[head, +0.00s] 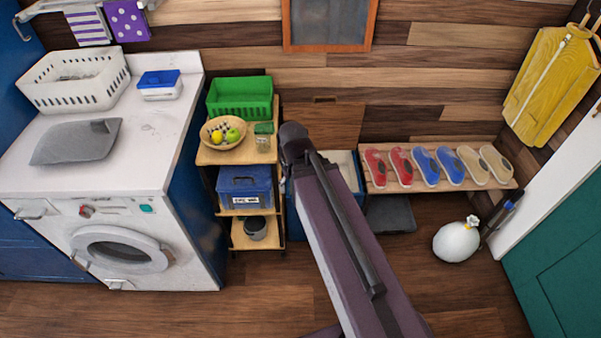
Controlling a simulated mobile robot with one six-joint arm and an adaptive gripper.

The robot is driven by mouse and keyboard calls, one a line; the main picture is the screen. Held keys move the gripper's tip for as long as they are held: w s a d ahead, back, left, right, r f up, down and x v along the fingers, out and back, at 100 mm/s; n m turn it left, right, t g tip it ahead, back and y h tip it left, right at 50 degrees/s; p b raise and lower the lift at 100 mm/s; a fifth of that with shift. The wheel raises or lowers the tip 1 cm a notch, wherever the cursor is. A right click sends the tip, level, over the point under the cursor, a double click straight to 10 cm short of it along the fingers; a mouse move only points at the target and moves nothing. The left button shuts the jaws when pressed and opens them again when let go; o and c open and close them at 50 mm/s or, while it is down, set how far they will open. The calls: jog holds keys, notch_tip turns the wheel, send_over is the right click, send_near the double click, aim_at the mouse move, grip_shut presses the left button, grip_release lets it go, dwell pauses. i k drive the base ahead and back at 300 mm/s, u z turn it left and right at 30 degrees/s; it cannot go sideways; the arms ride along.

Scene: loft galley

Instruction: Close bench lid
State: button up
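The bench lid (322,126) is a brown wooden panel. It stands raised against the plank wall, behind the bench box. The bench box (346,170) is open at the top, with a pale inside and blue sides. My arm crosses in front of it and hides much of the box and part of the lid's lower area. I cannot make out my gripper or its fingers in the head view.
A small wooden shelf cart (240,156) with a green crate (240,97) and fruit bowl (223,132) stands left of the box. A shoe rack (508,182) with several shoes adjoins on the right. A white sack (456,242) sits on the floor. Front floor is mostly clear.

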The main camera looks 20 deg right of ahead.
aim_at(336, 125)
jog(key=k, duration=0.65)
jog(key=z, duration=0.45)
jog(key=i, duration=1.55)
jog(key=u, duration=0.45)
